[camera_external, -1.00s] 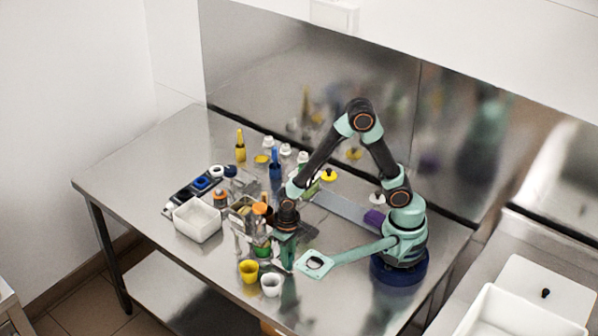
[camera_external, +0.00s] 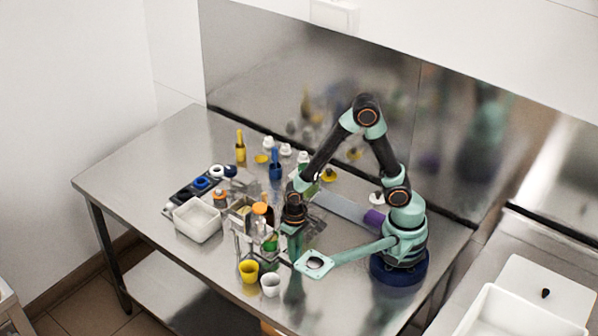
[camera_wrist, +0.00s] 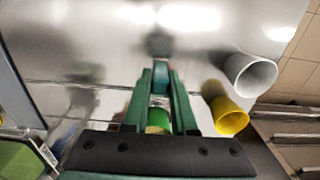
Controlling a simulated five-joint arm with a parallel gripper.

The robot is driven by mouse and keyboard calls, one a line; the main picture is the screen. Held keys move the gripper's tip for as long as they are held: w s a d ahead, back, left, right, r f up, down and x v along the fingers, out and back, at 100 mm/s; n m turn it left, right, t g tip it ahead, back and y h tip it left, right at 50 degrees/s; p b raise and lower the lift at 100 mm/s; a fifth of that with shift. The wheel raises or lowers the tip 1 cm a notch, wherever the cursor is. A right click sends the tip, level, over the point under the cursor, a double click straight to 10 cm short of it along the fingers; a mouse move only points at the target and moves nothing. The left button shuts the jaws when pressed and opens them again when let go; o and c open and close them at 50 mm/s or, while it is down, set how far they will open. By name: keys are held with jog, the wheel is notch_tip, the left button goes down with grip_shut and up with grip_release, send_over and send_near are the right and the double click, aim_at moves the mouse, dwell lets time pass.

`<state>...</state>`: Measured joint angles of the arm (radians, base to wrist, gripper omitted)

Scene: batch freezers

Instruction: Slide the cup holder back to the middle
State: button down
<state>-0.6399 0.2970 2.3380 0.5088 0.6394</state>
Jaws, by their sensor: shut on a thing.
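My gripper (camera_wrist: 161,80) points down at the front of the steel table, left of my base. In the wrist view its two green fingers are shut on a narrow teal part, which seems to belong to the cup holder. A green piece (camera_wrist: 158,118) shows between the fingers; it also shows left of my gripper in the external view (camera_external: 270,243). The holder's full outline is hidden by my gripper and clutter. A yellow cup (camera_external: 249,271) and a white cup (camera_external: 270,285) stand in front, apart from my fingers; both show at right in the wrist view (camera_wrist: 230,117) (camera_wrist: 250,75).
A white bin (camera_external: 197,220) and a black tray (camera_external: 190,193) lie at left. Bottles with an orange cap (camera_external: 259,208) crowd close to my gripper's left. Blue (camera_external: 276,167) and yellow (camera_external: 240,150) bottles stand behind. The table's left end is bare.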

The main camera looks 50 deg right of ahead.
jog(key=d, duration=0.8)
jog(key=shift+d, duration=0.1)
jog(key=c, duration=0.7)
grip_release()
jog(key=shift+r, duration=0.2)
notch_tip(320, 180, up, 12)
jog(key=shift+f, duration=0.1)
jog(key=w+d+r+t, duration=0.1)
jog(key=d+r+t, duration=0.1)
jog(key=d+r, duration=0.1)
jog(key=w+d+r+t, duration=0.1)
jog(key=d+r, duration=0.2)
jog(key=w+d+r+t, duration=0.2)
jog(key=d+r, duration=0.1)
jog(key=d, duration=0.1)
jog(key=shift+r+t, duration=0.1)
jog(key=shift+t, duration=0.2)
